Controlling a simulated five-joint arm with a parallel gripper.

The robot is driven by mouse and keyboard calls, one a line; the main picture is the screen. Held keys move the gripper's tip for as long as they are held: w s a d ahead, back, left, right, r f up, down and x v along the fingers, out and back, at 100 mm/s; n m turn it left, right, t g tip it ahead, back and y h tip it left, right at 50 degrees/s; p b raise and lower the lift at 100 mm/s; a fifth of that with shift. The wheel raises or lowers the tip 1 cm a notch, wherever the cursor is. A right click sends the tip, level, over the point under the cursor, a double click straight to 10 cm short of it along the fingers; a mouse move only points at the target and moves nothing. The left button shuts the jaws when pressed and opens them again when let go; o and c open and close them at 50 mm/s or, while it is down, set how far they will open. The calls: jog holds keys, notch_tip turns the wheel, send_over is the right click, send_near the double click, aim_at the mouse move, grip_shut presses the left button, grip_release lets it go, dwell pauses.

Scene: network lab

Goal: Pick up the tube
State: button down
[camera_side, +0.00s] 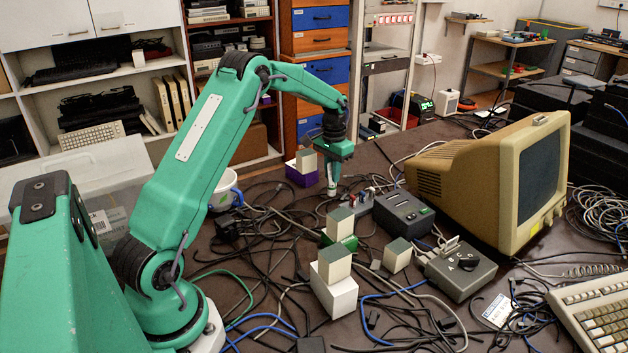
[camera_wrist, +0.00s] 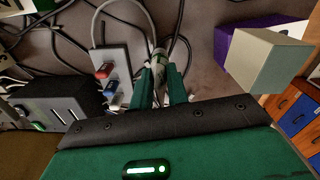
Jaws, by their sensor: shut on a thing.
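The fingers hide part of the tube. I cannot tell whether its lower end touches the table or cables.
A purple block with a beige cube (camera_wrist: 265,58) stands close to the right in the wrist view. A power strip (camera_wrist: 113,70) and dark box (camera_wrist: 50,103) lie left. Beige cubes (camera_side: 334,264), a switch box (camera_side: 457,268), a monitor (camera_side: 480,180) and many loose cables crowd the table.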

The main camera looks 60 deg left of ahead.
notch_tip(320, 180, up, 3)
jog(key=shift+f, duration=0.1)
jog(key=s+d+r, duration=0.1)
jog(key=d+r, duration=0.5)
jog(key=d, duration=0.5)
jog(key=shift+d+r, duration=0.3)
jog(key=shift+d, duration=0.05)
jog(key=shift+s+a, duration=0.1)
jog(key=shift+s, duration=0.1)
